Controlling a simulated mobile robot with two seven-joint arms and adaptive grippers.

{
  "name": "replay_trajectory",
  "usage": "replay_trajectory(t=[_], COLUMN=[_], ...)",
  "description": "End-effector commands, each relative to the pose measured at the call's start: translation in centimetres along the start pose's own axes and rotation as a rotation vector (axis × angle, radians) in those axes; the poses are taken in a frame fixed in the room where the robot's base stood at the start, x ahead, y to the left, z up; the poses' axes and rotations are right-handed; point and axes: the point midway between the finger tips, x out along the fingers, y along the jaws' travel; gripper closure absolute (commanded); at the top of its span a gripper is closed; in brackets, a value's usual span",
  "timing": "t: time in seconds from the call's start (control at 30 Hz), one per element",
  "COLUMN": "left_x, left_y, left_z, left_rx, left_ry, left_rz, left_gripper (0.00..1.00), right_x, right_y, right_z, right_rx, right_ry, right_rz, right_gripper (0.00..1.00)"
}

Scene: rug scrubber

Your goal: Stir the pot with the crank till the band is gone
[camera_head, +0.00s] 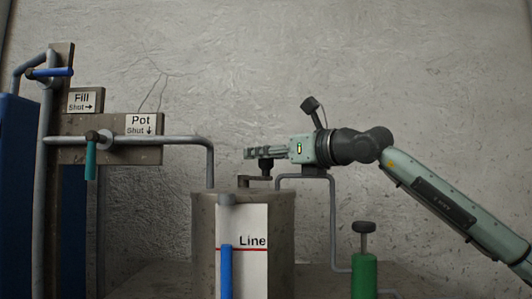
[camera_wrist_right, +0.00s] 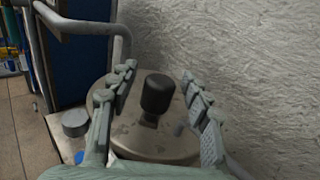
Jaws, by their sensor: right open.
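The pot (camera_head: 205,245) is a grey drum with a flat lid, standing at the middle. The crank (camera_head: 252,180) sits on its lid, with a dark upright knob (camera_wrist_right: 157,94). My right gripper (camera_head: 250,153) is at the height of the crank knob, above the lid. In the right wrist view, the open fingers of my right gripper (camera_wrist_right: 159,72) are on either side of the knob, with gaps showing. A white board marked Line (camera_head: 254,270) with a red line is on the pot's front, behind a blue column (camera_head: 226,272). I cannot make out a band. My left gripper is out of view.
A pipe (camera_head: 180,139) runs from the left down to the pot. The Pot valve's teal handle (camera_head: 90,160) hangs down; the Fill valve's blue handle (camera_head: 55,72) lies level. A green cylinder with a dark knob (camera_head: 364,270) stands at right, beside a thin pipe (camera_head: 333,225).

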Motion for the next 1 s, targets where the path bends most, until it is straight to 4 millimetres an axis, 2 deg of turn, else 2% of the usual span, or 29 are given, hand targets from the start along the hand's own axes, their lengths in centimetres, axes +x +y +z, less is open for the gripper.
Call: replay_trajectory(t=[0.07,0.47,0.9,1.0], left_x=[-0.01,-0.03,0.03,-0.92], left_y=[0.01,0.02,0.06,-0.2], left_z=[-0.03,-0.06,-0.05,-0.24], left_rx=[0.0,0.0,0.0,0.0], left_ry=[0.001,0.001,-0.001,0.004], left_rz=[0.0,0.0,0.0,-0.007], left_gripper=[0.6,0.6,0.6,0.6], right_x=[-0.02,-0.05,-0.09,-0.15], right_y=[0.0,-0.01,0.07,0.19], right_z=[0.01,0.02,-0.05,-0.12], right_rx=[0.0,0.001,0.0,-0.001], right_ry=[0.0,-0.001,-0.001,-0.002], right_rz=[0.0,0.0,-0.006,-0.017], right_gripper=[0.51,1.0,1.0,1.0])
